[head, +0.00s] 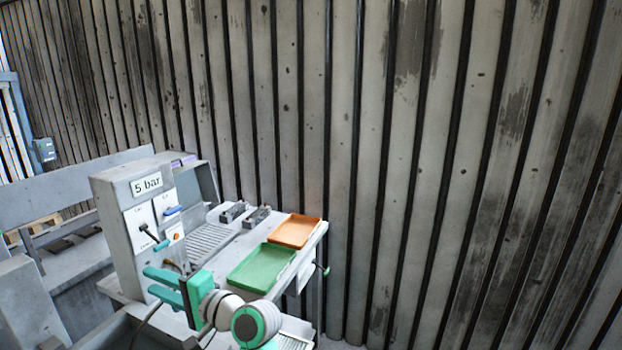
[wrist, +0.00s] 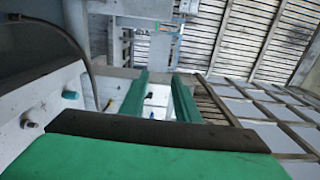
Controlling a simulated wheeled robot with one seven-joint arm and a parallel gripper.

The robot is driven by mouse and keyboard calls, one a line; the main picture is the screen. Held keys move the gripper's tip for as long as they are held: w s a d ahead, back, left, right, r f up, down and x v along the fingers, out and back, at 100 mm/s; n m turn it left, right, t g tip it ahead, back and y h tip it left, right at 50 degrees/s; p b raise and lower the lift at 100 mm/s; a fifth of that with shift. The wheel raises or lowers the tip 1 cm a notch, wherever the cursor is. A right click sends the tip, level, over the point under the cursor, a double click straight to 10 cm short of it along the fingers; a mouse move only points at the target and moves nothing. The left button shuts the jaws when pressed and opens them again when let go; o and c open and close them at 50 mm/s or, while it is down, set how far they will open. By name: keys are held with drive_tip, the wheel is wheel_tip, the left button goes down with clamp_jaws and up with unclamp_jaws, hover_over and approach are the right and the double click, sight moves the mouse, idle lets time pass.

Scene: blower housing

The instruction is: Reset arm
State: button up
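My gripper (head: 163,284) shows in the head view at the lower left, in front of the grey machine box with the "5 bar" label. Its two green fingers point left and stand apart. In the wrist view my gripper (wrist: 158,92) has two green fingers with a clear gap between them and nothing held. My arm's white and green wrist links are at the bottom of the head view. The rest of the arm is out of view.
The grey machine box (head: 128,203) stands close behind my gripper, with a dark lever (head: 153,237) on its front. A green tray (head: 262,268) and an orange tray (head: 295,231) lie on the bench to the right. A ribbed wall (head: 400,130) stands behind; the right side is clear.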

drive_tip(key=s+d+f+m+t+h, duration=0.1)
drive_tip(key=s+d+f+t+h, duration=0.15)
drive_tip(key=d+f, duration=0.45)
drive_tip(key=s+d+f+m+t+h, duration=0.1)
drive_tip(key=d+f+t+h, duration=0.15)
drive_tip(key=f, duration=0.85)
drive_tip(key=s+d+f+m+t+h, duration=0.1)
drive_tip(key=s+d+f+t+h, duration=0.15)
drive_tip(key=d+f, duration=0.5)
drive_tip(key=s+d+f+h, duration=0.5)
drive_tip(key=s+d+f, duration=0.4)
drive_tip(key=s+f, duration=0.3)
drive_tip(key=s+d+r+n+h, duration=0.1)
drive_tip(key=s+d+r+n, duration=0.1)
drive_tip(key=s, duration=0.7)
drive_tip(key=s+d+r+n+h, duration=0.1)
drive_tip(key=s+d+r+n, duration=0.1)
drive_tip(key=s, duration=0.6)
drive_tip(key=s+d+r+n+t+h, duration=0.1)
drive_tip(key=s+d+r+n+h, duration=0.1)
drive_tip(key=s, duration=0.7)
drive_tip(key=shift+s+d+r+n, duration=0.3)
drive_tip(key=shift+d+r+n, duration=0.2)
drive_tip(key=shift+n, duration=0.3)
